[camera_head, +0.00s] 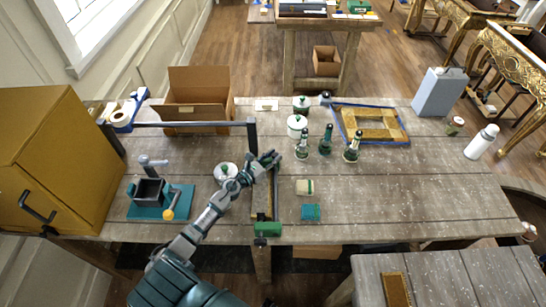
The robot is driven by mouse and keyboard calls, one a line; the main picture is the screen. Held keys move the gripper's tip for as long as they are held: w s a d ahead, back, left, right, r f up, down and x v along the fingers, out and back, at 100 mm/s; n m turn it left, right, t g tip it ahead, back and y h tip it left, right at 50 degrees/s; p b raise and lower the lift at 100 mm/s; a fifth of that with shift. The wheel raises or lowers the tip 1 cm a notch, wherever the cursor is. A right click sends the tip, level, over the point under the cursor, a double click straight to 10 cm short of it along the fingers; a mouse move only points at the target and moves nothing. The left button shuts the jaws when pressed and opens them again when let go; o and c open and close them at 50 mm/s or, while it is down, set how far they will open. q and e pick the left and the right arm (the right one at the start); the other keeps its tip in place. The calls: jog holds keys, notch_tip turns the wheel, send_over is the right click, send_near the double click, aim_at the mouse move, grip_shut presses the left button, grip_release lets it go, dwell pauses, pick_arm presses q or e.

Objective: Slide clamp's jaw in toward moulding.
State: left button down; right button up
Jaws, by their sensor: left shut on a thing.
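The clamp (276,190) lies along the table as a thin dark bar, with a green block (267,229) at its near end by the table's front edge. A narrow strip that looks like the moulding (261,200) lies close along its left side. My left gripper (270,159) is at the clamp's far end, shut on what appears to be the clamp's jaw. The fingers largely hide that jaw, so I cannot tell its gap to the moulding. My right gripper is not in view.
Dark bottles (302,144), a beige block (304,187) and a teal block (311,212) are to the right. The table's right front is clear.

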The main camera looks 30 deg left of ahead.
pick_arm(q)
jog(key=shift+s+d, duration=0.2)
jog(key=shift+s, duration=0.15)
jog(key=c, duration=0.9)
grip_release()
jog(key=v, duration=1.2)
jog(key=shift+f, duration=0.15)
